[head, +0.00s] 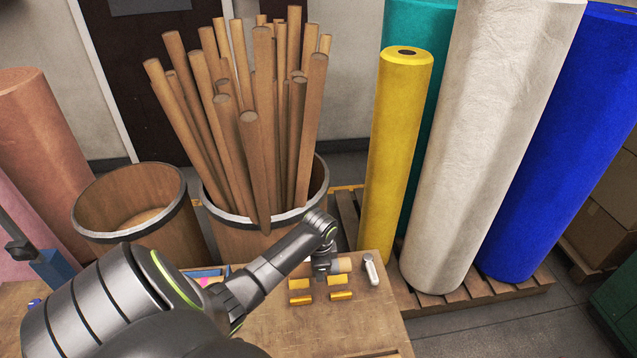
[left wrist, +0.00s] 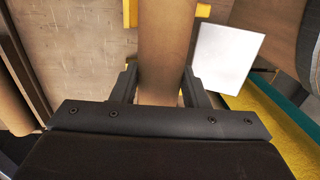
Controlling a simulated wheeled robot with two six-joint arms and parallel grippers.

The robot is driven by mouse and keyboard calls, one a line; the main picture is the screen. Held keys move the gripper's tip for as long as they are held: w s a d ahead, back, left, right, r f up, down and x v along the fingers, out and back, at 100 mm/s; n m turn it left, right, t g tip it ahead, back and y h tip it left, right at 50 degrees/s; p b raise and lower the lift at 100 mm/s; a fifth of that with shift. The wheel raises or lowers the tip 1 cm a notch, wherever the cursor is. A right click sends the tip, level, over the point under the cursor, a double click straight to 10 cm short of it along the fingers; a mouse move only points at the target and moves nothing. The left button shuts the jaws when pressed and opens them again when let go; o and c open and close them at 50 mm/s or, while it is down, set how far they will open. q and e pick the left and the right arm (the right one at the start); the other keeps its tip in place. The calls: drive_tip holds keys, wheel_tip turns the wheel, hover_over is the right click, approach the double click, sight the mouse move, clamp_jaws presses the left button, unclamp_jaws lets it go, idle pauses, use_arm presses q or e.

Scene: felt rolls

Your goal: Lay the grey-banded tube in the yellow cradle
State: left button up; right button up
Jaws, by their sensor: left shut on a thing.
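My left gripper (head: 323,272) is over the back right of the wooden table and is shut on a brown cardboard tube (head: 343,265). In the left wrist view the tube (left wrist: 165,45) runs between the two fingers and on past the top edge. No grey band can be made out on the part that shows. The yellow cradle pieces (head: 341,295) sit on the table just in front of the gripper, in the head view. Yellow bits (left wrist: 202,10) show beside the tube in the left wrist view. Whether the tube touches the cradle cannot be told. My right gripper is out of view.
A white-handled tool (head: 370,270) lies to the right of the tube, near the table (head: 285,330) edge. A barrel (head: 235,235) full of long brown tubes stands behind the table. An open barrel (head: 140,210) stands to its left. Tall felt rolls (head: 400,140) stand on a pallet at right.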

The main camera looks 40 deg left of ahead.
sight(318, 290)
use_arm(q)
drive_tip(key=shift+f, duration=0.1)
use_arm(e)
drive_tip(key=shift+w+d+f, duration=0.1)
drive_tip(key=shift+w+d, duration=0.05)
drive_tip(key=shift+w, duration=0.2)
